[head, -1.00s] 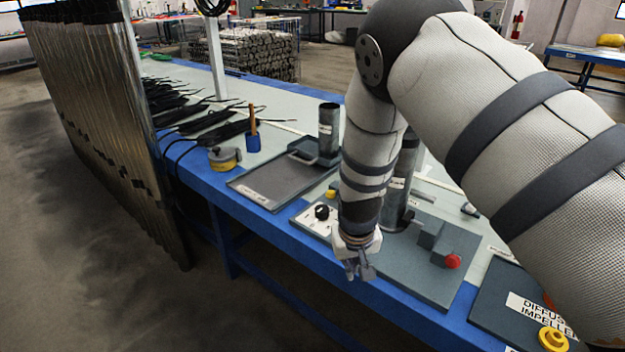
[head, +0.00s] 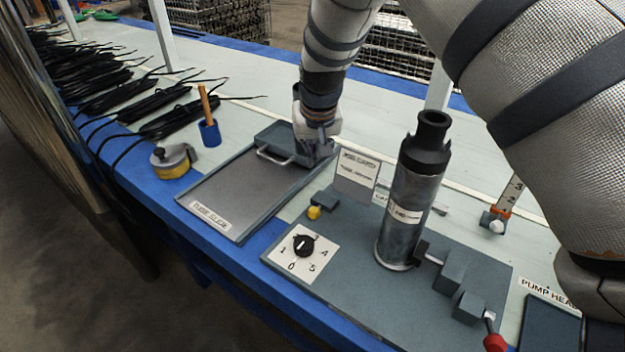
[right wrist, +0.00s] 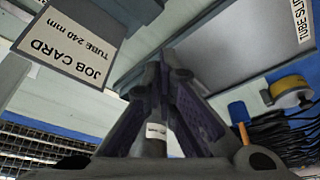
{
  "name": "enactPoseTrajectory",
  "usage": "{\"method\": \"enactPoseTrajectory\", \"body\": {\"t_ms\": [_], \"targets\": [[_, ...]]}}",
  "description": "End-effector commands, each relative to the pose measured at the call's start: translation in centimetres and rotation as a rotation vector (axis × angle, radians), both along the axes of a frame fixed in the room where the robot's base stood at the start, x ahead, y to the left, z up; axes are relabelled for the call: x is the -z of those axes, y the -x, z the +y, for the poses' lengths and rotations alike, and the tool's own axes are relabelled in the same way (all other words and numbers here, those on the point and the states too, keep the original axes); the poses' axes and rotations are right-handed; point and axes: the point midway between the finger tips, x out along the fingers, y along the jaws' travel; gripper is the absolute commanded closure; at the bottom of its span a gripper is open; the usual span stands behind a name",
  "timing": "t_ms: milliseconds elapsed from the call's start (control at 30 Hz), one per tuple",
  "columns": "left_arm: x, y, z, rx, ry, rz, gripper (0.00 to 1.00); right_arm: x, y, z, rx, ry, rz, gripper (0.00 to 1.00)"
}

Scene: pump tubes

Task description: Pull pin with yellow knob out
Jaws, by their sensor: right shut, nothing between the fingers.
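The yellow knob (head: 314,212) shows in the head view beside a small grey block (head: 323,198) on the dark fixture plate (head: 400,318). Its pin cannot be made out. My right gripper (head: 318,158) is behind the knob in the picture, near the right back corner of the tube tray, apart from the knob. In the right wrist view its fingers (right wrist: 166,58) meet at the tips and hold nothing. The yellow knob does not show in that view. My left gripper is not in view.
A tall metal tube (head: 408,215) with a black top stands on the plate. The job card (head: 357,172) stands close to my right gripper. The tray (head: 250,190) has a handle.

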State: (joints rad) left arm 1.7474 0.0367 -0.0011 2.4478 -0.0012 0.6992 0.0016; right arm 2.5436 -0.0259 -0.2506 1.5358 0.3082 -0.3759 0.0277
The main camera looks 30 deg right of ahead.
Motion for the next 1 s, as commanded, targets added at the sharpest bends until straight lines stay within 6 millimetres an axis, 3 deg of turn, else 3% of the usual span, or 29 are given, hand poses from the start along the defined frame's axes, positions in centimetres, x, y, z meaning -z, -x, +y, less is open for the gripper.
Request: {"method": "enactPoseTrajectory", "body": {"t_ms": [267,367,800,1000], "targets": [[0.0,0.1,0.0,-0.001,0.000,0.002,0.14,0.2,0.0,0.0,0.000,0.000,0.001,1.00],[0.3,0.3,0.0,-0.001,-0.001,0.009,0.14,1.2,-0.2,-0.1,0.000,0.001,0.005,1.00],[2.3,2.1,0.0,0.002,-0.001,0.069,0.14,10.2,-3.1,-1.4,0.000,0.000,0.006,1.00],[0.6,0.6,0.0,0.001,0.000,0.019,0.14,10.1,-0.6,-0.2,0.000,-0.001,-0.003,1.00]]}}
